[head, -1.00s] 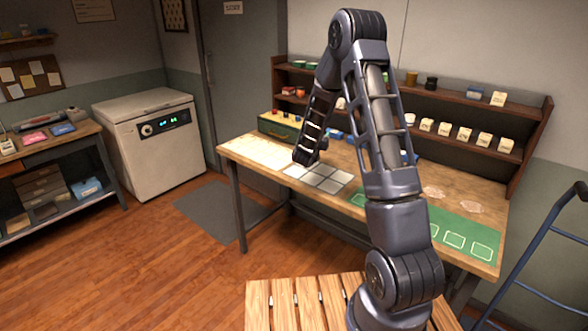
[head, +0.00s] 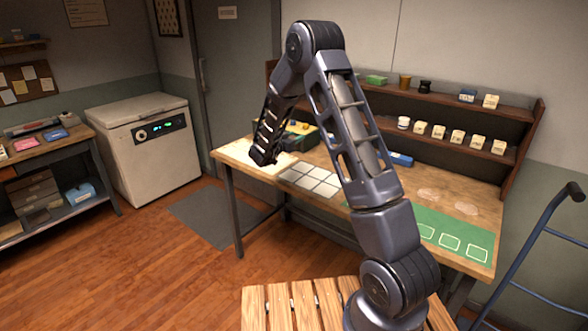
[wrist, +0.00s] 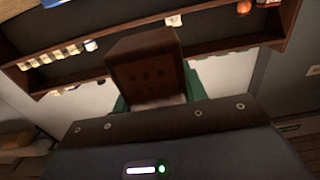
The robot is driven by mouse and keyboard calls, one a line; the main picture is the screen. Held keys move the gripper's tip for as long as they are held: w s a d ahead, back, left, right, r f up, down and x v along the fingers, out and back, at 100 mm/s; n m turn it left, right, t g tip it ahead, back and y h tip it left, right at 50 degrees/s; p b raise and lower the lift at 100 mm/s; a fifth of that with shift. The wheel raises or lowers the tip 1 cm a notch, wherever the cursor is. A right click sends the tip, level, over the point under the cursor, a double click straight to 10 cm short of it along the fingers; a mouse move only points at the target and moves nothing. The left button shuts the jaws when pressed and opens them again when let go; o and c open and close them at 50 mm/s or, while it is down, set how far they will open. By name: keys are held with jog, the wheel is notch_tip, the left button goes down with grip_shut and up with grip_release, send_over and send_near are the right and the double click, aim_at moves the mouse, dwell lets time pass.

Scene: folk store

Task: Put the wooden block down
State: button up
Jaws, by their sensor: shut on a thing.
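The wooden block (wrist: 145,68) is brown with small dark marks on its face. It shows in the middle of the wrist view, held just beyond my gripper's dark front edge. My gripper (head: 263,158) is shut on it, over the left end of the workbench (head: 385,190) in the head view. There the block cannot be made out behind the arm. The gap between block and bench top cannot be judged. Green patches show on both sides of the block in the wrist view; what they belong to is unclear.
A pale sheet (head: 238,152) covers the bench's left end. Grey square pads (head: 311,181) lie right of my gripper, with a dark green box (head: 303,137) behind. A green mat (head: 450,240) lies at the right. A shelf (head: 450,135) with small boxes stands along the back.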

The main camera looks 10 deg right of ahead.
notch_tip(320, 180, down, 14)
jog(key=shift+f, duration=0.1)
dwell(0.5)
jog(key=shift+f, duration=0.15)
jog(key=o, duration=1)
